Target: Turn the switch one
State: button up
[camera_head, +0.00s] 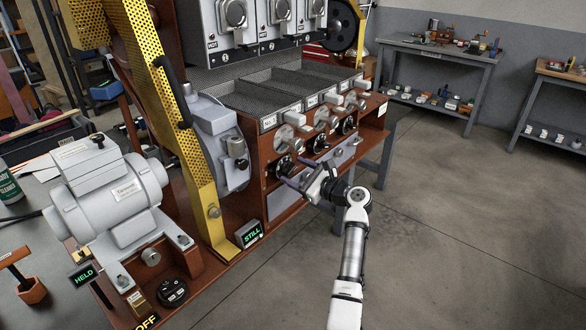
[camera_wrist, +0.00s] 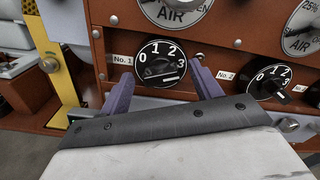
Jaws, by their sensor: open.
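Switch one is a round black dial marked 0 to 3 beside a "No. 1" label, on the brown front panel; it is in the upper middle of the wrist view (camera_wrist: 160,60) and left of centre in the head view (camera_head: 283,166). Its pointer setting is too small to read surely. My gripper (camera_head: 299,174) is in front of the panel at this dial. In the wrist view my gripper (camera_wrist: 160,80) has its two purple fingers spread apart, one at each lower side of the dial. Nothing is held between them, and I cannot tell whether they touch it.
A similar No. 2 dial (camera_wrist: 270,82) is close on the right. A round AIR gauge (camera_wrist: 172,10) is above. A yellow perforated guard (camera_head: 165,100) and a grey motor (camera_head: 110,190) stand left. The floor (camera_head: 440,220) on the right is clear.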

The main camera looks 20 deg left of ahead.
jog(key=shift+x, duration=0.8)
jog(key=c, duration=1)
